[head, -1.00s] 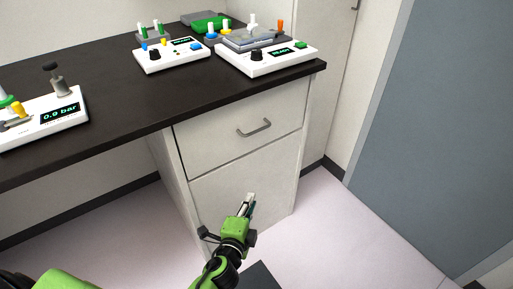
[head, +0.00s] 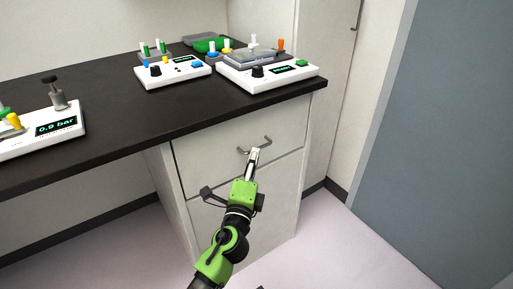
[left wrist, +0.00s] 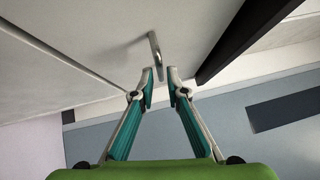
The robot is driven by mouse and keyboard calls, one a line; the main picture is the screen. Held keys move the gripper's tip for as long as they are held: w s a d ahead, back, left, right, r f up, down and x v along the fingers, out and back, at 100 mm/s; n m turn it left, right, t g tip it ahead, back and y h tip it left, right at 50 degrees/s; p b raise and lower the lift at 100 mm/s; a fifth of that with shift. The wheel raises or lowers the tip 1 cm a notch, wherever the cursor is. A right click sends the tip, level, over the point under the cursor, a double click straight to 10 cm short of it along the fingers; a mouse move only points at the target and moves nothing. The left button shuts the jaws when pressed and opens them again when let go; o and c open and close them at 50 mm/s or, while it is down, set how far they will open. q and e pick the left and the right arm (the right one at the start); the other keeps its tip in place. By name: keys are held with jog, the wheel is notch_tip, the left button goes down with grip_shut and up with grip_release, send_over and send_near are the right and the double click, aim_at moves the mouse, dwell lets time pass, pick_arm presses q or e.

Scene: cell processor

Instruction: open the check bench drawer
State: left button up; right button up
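The check bench drawer (head: 205,153) is a pale front under the dark benchtop, and it looks shut. Its grey bar handle (head: 266,141) is partly hidden by my left gripper (head: 253,156) in the head view. The drawer front (left wrist: 100,30) and handle (left wrist: 154,47) also show in the left wrist view. There my left gripper (left wrist: 160,77) is open, its two fingertips apart, with the near end of the handle at the gap between them. I cannot tell whether a finger touches the handle. My right gripper is not in view.
The dark benchtop (head: 110,115) overhangs the drawer and carries white instruments, one (head: 265,72) right above it. A lower cabinet panel (head: 275,195) lies below the drawer. A grey-blue door (head: 440,130) stands at the right. The floor (head: 340,250) in front is clear.

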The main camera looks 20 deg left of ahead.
pick_arm(q)
jog(key=shift+w+a+r, duration=0.15)
jog(key=shift+w, duration=0.9)
jog(key=shift+w+a+r, duration=0.1)
jog(key=shift+w, duration=0.95)
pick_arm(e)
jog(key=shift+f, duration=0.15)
pick_arm(q)
grip_shut()
